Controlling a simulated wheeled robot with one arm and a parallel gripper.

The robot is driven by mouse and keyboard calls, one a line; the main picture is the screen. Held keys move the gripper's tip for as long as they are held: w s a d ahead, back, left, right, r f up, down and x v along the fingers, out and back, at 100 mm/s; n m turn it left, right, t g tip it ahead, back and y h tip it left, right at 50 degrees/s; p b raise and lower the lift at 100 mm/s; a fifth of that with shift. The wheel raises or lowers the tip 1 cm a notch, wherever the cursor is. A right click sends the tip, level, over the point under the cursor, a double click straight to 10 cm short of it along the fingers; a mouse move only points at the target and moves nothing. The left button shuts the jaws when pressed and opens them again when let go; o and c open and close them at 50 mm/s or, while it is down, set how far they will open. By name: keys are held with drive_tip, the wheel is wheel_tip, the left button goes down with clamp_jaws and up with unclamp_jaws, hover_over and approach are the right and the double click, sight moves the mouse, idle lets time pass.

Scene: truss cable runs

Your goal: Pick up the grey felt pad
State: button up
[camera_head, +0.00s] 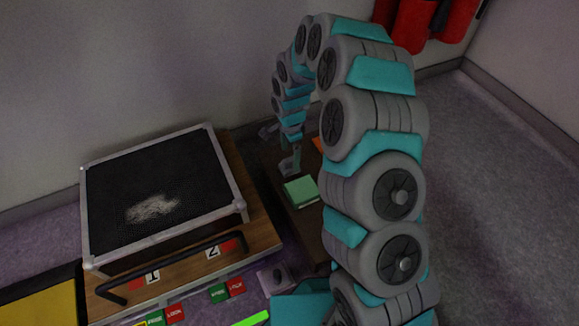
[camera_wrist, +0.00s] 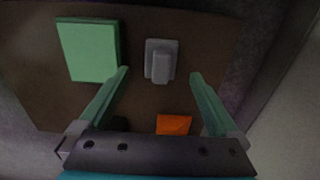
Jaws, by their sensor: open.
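The grey felt pad (camera_wrist: 161,58) lies on a brown surface in the wrist view, with a raised grey block on its flat base. My gripper (camera_wrist: 160,73) is open, with one green finger on each side of the pad's near end. No contact with the pad shows, and the height above it is hard to tell. In the head view my gripper (camera_head: 290,162) hangs down over the brown table behind the green block; I cannot clearly tell the pad from the gripper there.
A green block (camera_wrist: 88,50) lies left of the pad; it also shows in the head view (camera_head: 301,191). An orange piece (camera_wrist: 173,124) lies nearer my gripper's base.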

sight(290, 159)
wheel_tip(290, 159, down, 6)
drive_tip(key=shift+a+r+b, duration=0.1)
drive_tip(key=shift+b, duration=0.3)
drive_tip(key=shift+c, duration=0.2)
drive_tip(key=c, duration=1.5)
drive_tip(key=shift+o, duration=0.2)
drive_tip(key=shift+r, duration=0.9)
wheel_tip(290, 159, up, 2)
drive_tip(key=shift+s+a+r+p, duration=0.1)
drive_tip(key=shift+s+p, duration=0.05)
drive_tip(key=shift+p, duration=0.2)
drive_tip(key=s+a+r+p, duration=0.1)
drive_tip(key=s+a, duration=0.6)
drive_tip(key=s, duration=0.6)
drive_tip(key=shift+s+a, duration=0.2)
drive_tip(key=shift+s, duration=0.15)
